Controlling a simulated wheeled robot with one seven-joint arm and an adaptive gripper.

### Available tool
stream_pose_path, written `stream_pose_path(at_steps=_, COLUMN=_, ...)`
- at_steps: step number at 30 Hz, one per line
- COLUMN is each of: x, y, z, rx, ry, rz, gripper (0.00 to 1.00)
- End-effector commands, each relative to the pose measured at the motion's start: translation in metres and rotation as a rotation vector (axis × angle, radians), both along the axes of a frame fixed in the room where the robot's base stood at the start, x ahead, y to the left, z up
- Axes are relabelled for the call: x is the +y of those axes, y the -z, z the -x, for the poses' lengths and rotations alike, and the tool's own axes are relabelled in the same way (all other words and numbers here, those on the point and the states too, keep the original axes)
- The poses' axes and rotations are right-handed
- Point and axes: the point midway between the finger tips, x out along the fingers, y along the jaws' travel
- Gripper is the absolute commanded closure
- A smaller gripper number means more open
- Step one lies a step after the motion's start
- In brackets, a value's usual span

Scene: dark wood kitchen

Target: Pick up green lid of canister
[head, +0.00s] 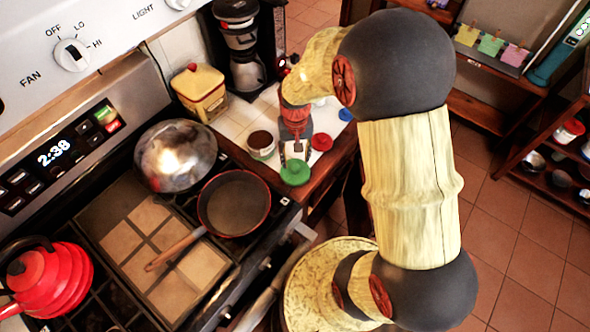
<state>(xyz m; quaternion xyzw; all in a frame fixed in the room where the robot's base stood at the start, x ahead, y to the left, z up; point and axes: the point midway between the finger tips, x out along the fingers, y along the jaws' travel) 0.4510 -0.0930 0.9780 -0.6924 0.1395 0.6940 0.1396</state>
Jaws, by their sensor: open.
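The green lid (295,173) lies near the front edge of the white tiled counter, just right of the frying pan. My gripper (298,152) points down over the counter, right above the green lid in the picture. It is open and its fingers show small and partly blurred. I cannot tell whether a fingertip touches the lid. A small canister (260,144) with a dark brown top stands to the left of my gripper. I cannot tell which canister the green lid belongs to.
A red lid (322,142) and a blue lid (345,114) lie close by on the right. A frying pan (234,204), a metal dome (176,155) and a red kettle (48,279) are on the stove. A yellow canister (200,92) and a coffee maker (241,45) stand behind.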

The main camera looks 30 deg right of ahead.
Motion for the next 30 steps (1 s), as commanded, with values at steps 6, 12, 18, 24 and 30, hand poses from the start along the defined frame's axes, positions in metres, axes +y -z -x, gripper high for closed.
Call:
stream_pose_path(at_steps=6, x=0.001, y=0.021, z=0.000, rx=0.000, ry=-0.001, rz=0.000, gripper=0.55)
stream_pose_path(at_steps=12, x=0.001, y=0.048, z=0.000, rx=0.000, ry=-0.001, rz=0.000, gripper=0.55)
stream_pose_path(at_steps=18, x=0.001, y=0.051, z=0.000, rx=-0.002, ry=-0.001, rz=0.001, gripper=0.55)
stream_pose_path(at_steps=24, x=0.001, y=0.051, z=0.000, rx=-0.002, ry=-0.001, rz=0.001, gripper=0.63)
stream_pose_path(at_steps=30, x=0.001, y=0.050, z=0.000, rx=-0.002, ry=-0.001, rz=0.001, gripper=0.75)
